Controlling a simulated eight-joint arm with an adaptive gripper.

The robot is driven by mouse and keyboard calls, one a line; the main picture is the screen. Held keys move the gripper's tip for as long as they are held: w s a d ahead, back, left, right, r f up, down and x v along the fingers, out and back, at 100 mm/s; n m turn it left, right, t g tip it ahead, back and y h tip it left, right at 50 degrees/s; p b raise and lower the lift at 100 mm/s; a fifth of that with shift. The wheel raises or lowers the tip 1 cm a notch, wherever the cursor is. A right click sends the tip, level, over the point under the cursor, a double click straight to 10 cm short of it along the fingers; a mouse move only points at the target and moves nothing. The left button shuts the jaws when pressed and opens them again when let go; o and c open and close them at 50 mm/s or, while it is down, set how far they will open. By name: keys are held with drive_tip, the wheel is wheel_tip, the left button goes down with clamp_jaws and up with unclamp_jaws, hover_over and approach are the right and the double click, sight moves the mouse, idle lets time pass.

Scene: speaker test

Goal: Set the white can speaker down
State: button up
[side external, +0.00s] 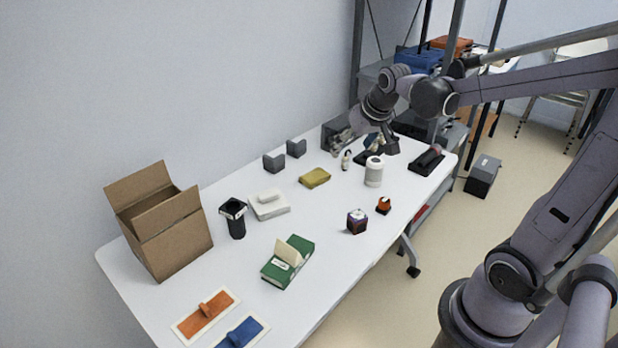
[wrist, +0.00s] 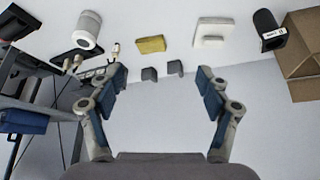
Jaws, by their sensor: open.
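The white can speaker (side external: 374,172) stands upright on the white table (side external: 330,235), towards its far right end. In the wrist view the speaker (wrist: 88,32) shows at the upper left, outside my fingers. My gripper (wrist: 161,80) is open, with its two fingers wide apart and nothing between them. In the side view my gripper (side external: 375,142) is above and just behind the speaker, apart from it as far as I can tell. The fingertips are small and partly blurred there.
A black stand (side external: 428,161) is right of the speaker; a small pale figure (side external: 346,161) is left. A yellow block (side external: 314,178), grey blocks (side external: 274,163) and a cardboard box (side external: 170,235) lie farther left. A dark cube (side external: 357,221) and orange piece (side external: 384,205) are in front.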

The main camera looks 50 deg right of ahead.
drive_tip(key=s+a+n+t+y, duration=0.1)
drive_tip(key=s+a+n, duration=0.1)
drive_tip(key=s+a, duration=0.3)
drive_tip(key=s+a+n+y, duration=0.1)
drive_tip(key=s+a, duration=0.4)
drive_tip(key=a, duration=0.5)
drive_tip(key=shift+s+f+n+t, duration=0.15)
drive_tip(key=shift+f+n+t, duration=0.25)
drive_tip(key=shift+n, duration=0.4)
